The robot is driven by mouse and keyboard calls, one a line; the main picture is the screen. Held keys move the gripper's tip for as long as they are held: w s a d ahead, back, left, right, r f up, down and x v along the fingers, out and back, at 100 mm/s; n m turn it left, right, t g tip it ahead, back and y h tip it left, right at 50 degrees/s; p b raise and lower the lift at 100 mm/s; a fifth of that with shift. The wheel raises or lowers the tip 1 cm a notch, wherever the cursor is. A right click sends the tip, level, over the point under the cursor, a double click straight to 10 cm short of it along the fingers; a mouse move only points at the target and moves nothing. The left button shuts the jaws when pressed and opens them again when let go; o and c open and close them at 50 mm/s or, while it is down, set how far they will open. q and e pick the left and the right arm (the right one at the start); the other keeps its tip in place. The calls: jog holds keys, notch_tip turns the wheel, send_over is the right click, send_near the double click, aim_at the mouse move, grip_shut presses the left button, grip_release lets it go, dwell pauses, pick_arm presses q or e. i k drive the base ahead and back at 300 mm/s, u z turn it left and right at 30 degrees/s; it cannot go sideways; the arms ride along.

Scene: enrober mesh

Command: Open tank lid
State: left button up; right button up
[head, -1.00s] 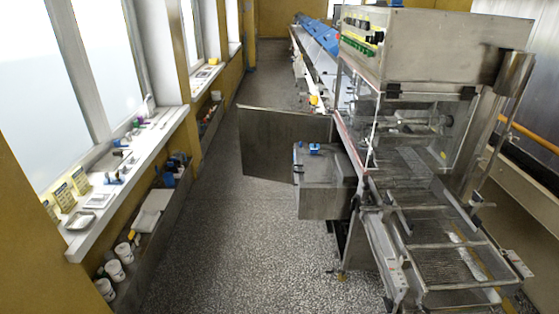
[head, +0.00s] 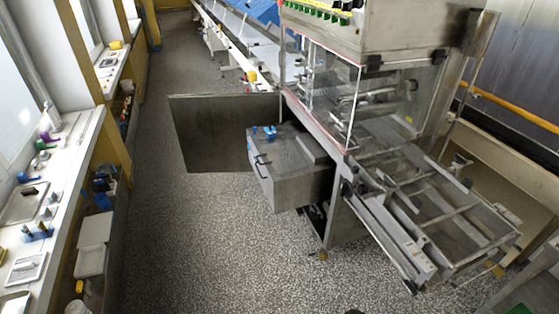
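The tank (head: 290,178) is a grey metal box on the left side of the enrober machine. Its top, the lid (head: 290,148), looks flat and closed, with small blue parts (head: 264,132) on it. A large metal panel (head: 220,133) stands upright behind the tank, swung out to the left. Neither of my grippers shows in the head view.
The enrober (head: 400,90) with its mesh conveyor frame (head: 430,205) fills the right. A window sill (head: 45,200) with small items runs along the left, with a lower shelf (head: 95,245) beside it. The speckled floor (head: 200,240) between is clear.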

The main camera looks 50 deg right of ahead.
aim_at(284, 156)
jog(key=z, duration=1.65)
